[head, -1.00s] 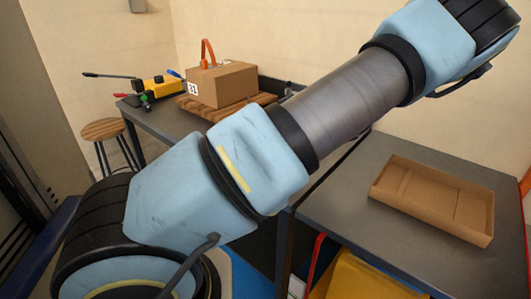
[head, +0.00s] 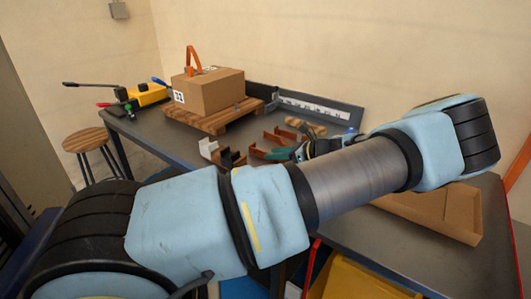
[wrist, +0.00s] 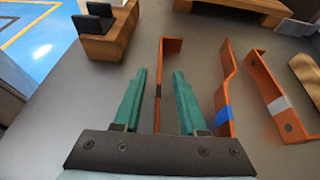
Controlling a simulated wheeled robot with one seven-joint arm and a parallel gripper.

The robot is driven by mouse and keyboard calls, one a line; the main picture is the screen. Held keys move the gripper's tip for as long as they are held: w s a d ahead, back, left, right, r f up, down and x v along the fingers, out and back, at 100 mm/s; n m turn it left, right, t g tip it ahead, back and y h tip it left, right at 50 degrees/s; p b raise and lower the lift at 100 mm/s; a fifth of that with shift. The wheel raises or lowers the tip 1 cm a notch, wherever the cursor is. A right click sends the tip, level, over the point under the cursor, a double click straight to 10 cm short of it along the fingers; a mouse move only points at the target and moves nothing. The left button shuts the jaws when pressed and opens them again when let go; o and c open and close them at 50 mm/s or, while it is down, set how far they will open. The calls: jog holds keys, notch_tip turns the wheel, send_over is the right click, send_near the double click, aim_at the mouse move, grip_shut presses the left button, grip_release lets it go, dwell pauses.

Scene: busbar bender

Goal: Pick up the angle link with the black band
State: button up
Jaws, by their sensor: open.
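In the wrist view, the angle link with the black band (wrist: 160,62) is an orange-brown strip with a bent far end. Its dark band shows partway along it. My gripper (wrist: 159,74) is open, with one green finger on each side of this link in the picture. No contact shows, and I cannot tell how far down the fingers reach. Right of it are an angle link with a blue band (wrist: 226,88) and one with a pale grey band (wrist: 263,80). In the head view, my gripper (head: 285,153) is small and partly hidden by my arm, among the orange pieces.
A brown block with black parts (wrist: 110,43) stands left of the links. Behind them is a wooden pallet (head: 212,123) bearing a cardboard box (head: 215,92). A yellow tool (head: 148,95) sits at the table's far left. An open cardboard tray (head: 460,213) lies at right.

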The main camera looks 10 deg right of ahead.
jog(key=shift+x, duration=1.25)
grip_shut()
dwell(0.4)
